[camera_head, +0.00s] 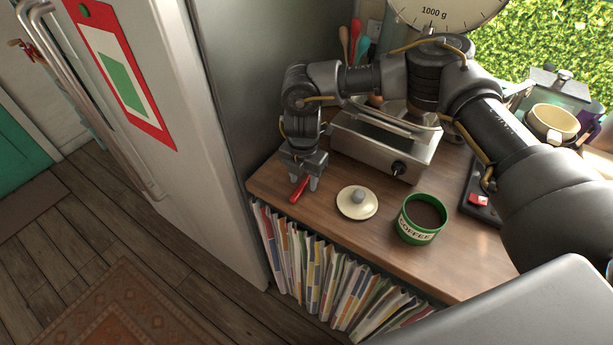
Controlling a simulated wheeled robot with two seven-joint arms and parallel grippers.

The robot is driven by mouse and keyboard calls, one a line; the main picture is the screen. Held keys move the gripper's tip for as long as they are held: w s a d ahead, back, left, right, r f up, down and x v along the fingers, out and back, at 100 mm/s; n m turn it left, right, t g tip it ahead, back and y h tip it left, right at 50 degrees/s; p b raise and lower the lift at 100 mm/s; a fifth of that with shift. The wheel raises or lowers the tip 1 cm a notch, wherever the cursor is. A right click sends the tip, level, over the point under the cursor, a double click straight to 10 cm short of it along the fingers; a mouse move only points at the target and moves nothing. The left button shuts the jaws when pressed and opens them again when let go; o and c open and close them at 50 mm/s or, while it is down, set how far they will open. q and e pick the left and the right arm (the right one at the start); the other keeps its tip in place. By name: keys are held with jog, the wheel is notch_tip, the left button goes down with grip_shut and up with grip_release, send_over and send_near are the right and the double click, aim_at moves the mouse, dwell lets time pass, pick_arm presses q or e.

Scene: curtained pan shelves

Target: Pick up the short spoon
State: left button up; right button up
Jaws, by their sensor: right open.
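A short red object, which looks like the short spoon (299,189), is at the left front edge of the wooden counter, slanting down to the left. My right gripper (304,180) is directly over it, pointing down. Its fingers are apart and open, with the red object between or just below them. I cannot tell whether the fingers touch it. The upper part of the object is partly hidden by the gripper. My left gripper is not in view.
A cream lid (357,203) and an open green coffee tin (422,219) stand on the counter (370,240). A metal toaster (385,145) is behind. Upright utensils (355,35) stand at the back. The fridge (190,130) is close on the left.

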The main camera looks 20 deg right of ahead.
jog(key=shift+f, duration=0.2)
grip_shut()
dwell(0.3)
jog(key=shift+r+b, duration=0.5)
jog(key=shift+b, duration=0.15)
jog(key=s+d+r+b, duration=0.1)
jog(key=s+r+b, duration=0.5)
jog(key=s+r, duration=0.6)
jog(key=shift+s+d, duration=0.25)
jog(key=shift+s, duration=0.75)
